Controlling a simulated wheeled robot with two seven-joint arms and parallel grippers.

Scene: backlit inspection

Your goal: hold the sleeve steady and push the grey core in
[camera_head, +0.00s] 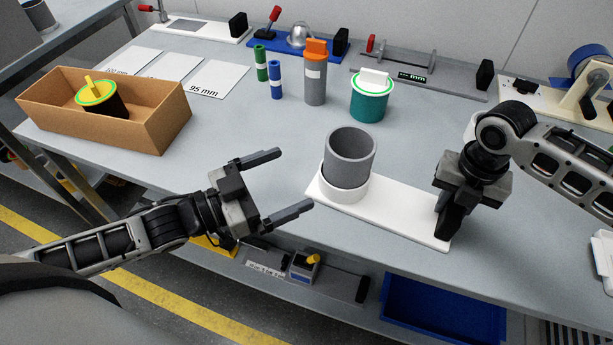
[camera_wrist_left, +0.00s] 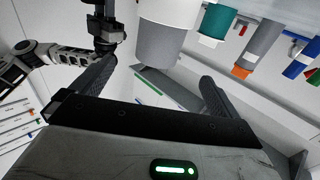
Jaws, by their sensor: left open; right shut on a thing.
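The grey core (camera_head: 350,155) is a hollow grey cylinder. It stands upright in a white ring-shaped sleeve (camera_head: 342,190) on a white plate (camera_head: 395,212), with much of its height above the ring. My left gripper (camera_head: 295,178) is open and empty, left of the sleeve and apart from it. In the left wrist view the core (camera_wrist_left: 163,45) and the white sleeve (camera_wrist_left: 168,10) show upside down beyond the open fingers. My right gripper (camera_head: 449,225) is shut at the plate's right end. Its fingers hide the exact grip.
A teal canister (camera_head: 369,104), a grey canister with orange top (camera_head: 315,85) and blue and green tubes stand behind. A cardboard box (camera_head: 120,135) with a yellow-handled lid (camera_head: 97,92) is at left. Fixtures line the back. The table's front edge is close to the plate.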

